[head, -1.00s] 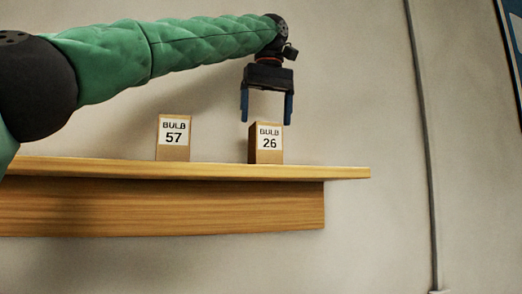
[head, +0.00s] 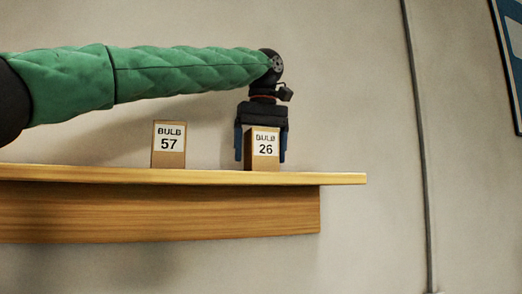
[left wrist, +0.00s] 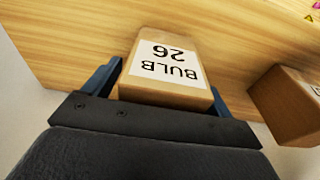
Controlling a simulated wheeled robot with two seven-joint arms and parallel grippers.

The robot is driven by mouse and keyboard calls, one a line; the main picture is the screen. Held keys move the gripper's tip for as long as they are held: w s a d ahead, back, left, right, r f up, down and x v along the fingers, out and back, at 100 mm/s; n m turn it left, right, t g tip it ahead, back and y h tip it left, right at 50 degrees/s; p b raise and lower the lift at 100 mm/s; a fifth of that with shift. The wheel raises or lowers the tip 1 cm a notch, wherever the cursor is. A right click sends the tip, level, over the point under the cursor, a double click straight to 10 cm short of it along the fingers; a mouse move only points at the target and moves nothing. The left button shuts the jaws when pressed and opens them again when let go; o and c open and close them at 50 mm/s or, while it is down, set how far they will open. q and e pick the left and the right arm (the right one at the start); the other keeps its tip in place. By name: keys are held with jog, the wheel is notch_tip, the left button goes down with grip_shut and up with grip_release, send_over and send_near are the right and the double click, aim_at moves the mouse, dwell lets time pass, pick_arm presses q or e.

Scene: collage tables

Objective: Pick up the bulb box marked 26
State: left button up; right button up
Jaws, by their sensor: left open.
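The bulb box marked 26 (head: 263,150) stands upright on the wooden shelf (head: 340,178), near its right end. My left gripper (head: 261,158) points down over it, with one blue finger on each side of the box. The jaws are open. In the left wrist view the box marked 26 (left wrist: 165,68) sits between the fingers of the left gripper (left wrist: 166,85), its label upside down. The box hides part of the fingers in the head view. My right gripper is not in view.
A bulb box marked 57 (head: 168,145) stands to the left on the same shelf, with a gap between. Another box (left wrist: 287,105) shows at the right of the left wrist view. A plain wall lies behind. A conduit (head: 419,150) runs down it at the right.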

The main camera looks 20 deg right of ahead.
pick_arm(q)
jog(key=c, duration=1.1)
